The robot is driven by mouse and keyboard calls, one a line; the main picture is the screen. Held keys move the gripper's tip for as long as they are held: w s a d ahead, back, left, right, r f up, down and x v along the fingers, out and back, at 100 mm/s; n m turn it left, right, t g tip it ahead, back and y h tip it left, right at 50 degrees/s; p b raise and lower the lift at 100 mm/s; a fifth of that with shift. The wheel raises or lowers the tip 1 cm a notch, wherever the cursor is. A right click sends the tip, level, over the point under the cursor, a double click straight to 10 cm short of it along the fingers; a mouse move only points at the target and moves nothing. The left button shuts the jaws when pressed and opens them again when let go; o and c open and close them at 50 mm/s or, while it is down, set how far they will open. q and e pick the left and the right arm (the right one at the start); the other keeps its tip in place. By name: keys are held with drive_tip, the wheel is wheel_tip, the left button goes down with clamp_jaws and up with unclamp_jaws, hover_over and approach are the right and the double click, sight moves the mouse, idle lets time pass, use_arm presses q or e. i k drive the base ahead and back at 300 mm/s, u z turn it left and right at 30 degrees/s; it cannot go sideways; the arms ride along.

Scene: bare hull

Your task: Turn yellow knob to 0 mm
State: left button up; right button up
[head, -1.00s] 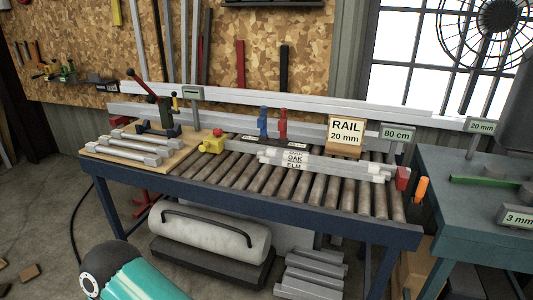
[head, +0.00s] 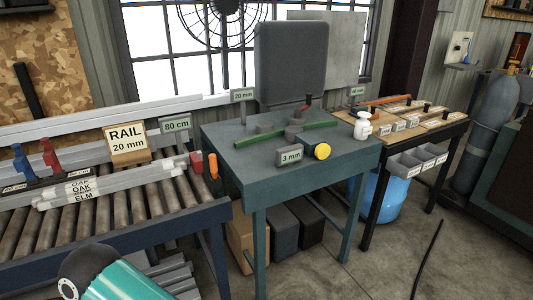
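Any pointer or scale on the knob is too small to read. A teal and black part of my own body shows at the bottom left. Neither gripper is in view.
The roller table (head: 120,215) at left carries clamps, bars and a RAIL 20 mm sign (head: 126,141). A dark bench (head: 425,128) with trays stands right, a white bottle (head: 362,126) near its left end.

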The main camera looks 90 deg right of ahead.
sight(322, 151)
drive_tip(key=u, duration=0.5)
drive_tip(key=i, duration=0.15)
drive_tip(key=z, duration=1.7)
drive_tip(key=i, duration=0.25)
drive_tip(key=z, duration=1.95)
drive_tip(key=k, duration=0.55)
drive_tip(key=z, duration=0.45)
drive_tip(key=i, duration=1.65)
drive_tip(key=u, duration=0.45)
